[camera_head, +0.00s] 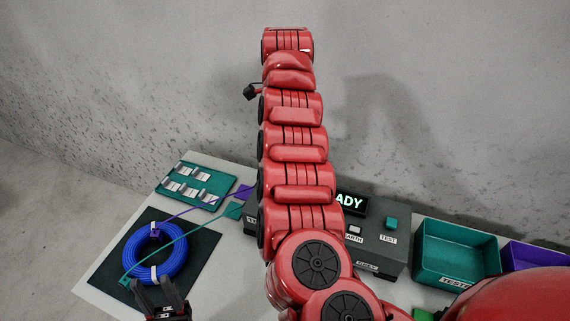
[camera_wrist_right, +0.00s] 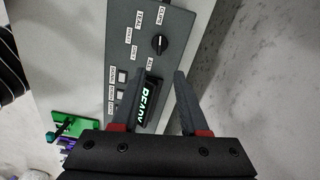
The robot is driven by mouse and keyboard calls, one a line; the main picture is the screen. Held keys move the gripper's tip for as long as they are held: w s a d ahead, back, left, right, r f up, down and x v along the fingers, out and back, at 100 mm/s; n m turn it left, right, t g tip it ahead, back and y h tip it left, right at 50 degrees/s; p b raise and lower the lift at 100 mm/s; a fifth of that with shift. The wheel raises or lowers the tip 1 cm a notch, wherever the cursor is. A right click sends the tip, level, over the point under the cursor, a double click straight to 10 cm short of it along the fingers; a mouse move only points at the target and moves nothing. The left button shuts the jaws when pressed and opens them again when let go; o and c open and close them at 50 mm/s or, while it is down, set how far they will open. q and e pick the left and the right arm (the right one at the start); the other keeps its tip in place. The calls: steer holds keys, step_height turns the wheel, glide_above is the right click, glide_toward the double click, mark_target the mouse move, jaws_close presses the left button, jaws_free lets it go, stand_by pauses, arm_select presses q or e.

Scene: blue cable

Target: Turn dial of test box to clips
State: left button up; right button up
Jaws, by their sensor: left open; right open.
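The grey test box (camera_head: 390,264) stands at the back of the table in the head view, partly hidden behind my red arm. In the right wrist view, its black dial (camera_wrist_right: 159,44) has a pale pointer mark and lies near the CLIPS label (camera_wrist_right: 164,18); the exact setting is too small to tell. My right gripper (camera_wrist_right: 164,76) is open and empty, its fingertips short of the dial in the picture, with the lit READY display (camera_wrist_right: 147,103) between its fingers. My left gripper (camera_head: 162,288) is open at the lower edge of the dark mat.
A blue cable coil (camera_head: 176,262) with teal and purple leads lies on the dark mat (camera_head: 202,245). A teal tray of clips (camera_head: 208,205) sits behind it. A teal bin (camera_head: 452,279) and a purple bin (camera_head: 535,254) stand right of the test box.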

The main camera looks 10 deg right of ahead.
step_height(320, 180, up, 4)
steer(key=shift+f, duration=0.2)
steer(key=shift+f, duration=0.1)
stand_by(0.4)
